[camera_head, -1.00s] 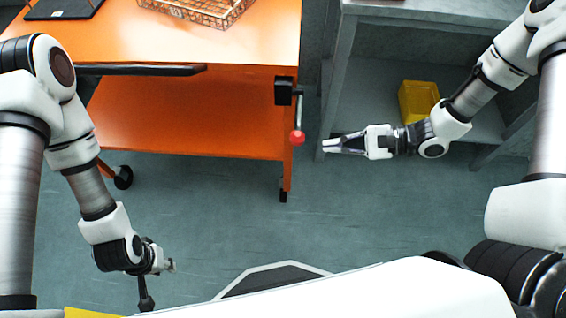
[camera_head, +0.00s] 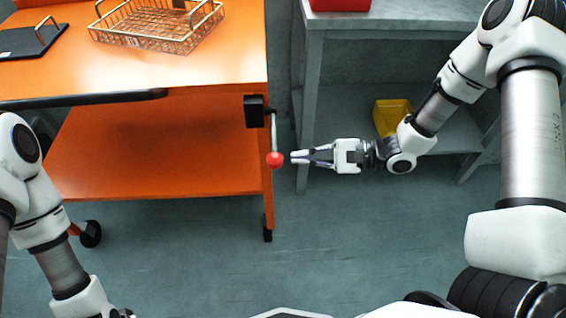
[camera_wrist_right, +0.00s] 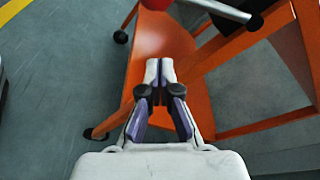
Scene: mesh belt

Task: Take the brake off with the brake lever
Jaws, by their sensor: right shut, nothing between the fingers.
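The brake lever (camera_head: 273,135) is a grey rod hanging down from a black block on the right end of the orange cart, with a red ball knob (camera_head: 275,160) at its lower end. My right gripper (camera_head: 294,157) is shut and empty, its fingertips just right of the knob in the head view. In the right wrist view the gripper (camera_wrist_right: 159,66) points at the orange cart; the red knob (camera_wrist_right: 156,4) is cut off at the top edge, beyond the fingertips. I cannot tell whether the fingertips touch the knob.
The orange cart (camera_head: 150,165) carries a wire basket (camera_head: 150,42) and a black tray (camera_head: 30,42). A black handle bar runs along its front left. A grey shelf (camera_head: 340,102) at right holds a yellow bin (camera_head: 391,117); a red box sits on top. Floor in front is clear.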

